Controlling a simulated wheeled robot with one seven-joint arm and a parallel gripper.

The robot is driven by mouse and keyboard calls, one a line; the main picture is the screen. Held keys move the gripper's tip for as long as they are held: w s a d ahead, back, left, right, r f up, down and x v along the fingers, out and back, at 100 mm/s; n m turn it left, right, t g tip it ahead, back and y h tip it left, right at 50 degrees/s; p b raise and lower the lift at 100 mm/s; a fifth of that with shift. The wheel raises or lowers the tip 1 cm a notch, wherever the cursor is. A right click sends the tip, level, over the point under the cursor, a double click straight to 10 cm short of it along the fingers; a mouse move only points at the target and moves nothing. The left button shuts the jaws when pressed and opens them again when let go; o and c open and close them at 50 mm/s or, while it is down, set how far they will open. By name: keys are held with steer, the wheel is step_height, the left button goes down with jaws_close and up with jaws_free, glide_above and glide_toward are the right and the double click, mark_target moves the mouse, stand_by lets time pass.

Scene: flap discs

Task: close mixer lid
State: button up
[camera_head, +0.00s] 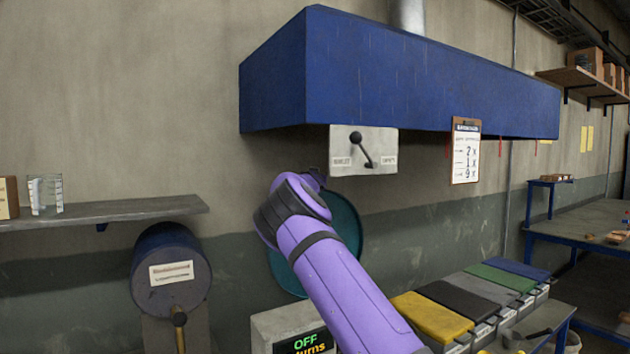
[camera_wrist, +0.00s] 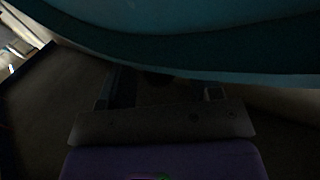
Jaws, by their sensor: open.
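A teal round lid (camera_head: 347,228) stands raised, near upright, behind my purple arm in the head view. In the wrist view the teal lid (camera_wrist: 190,62) spans the top, very close to my gripper (camera_wrist: 166,88). The gripper's two dark fingers are apart, with their tips at or under the lid's edge. I cannot tell whether they touch it. The head view does not show the fingers.
A blue hood (camera_head: 400,75) overhangs above, with a lever panel (camera_head: 363,150) under its front edge. A blue drum (camera_head: 170,270) is at left under a shelf (camera_head: 110,210). Several coloured-lid bins, including a yellow one (camera_head: 432,315), stand at lower right.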

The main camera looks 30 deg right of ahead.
steer(key=shift+x, duration=1.6)
steer(key=shift+s, duration=0.1)
jaws_close()
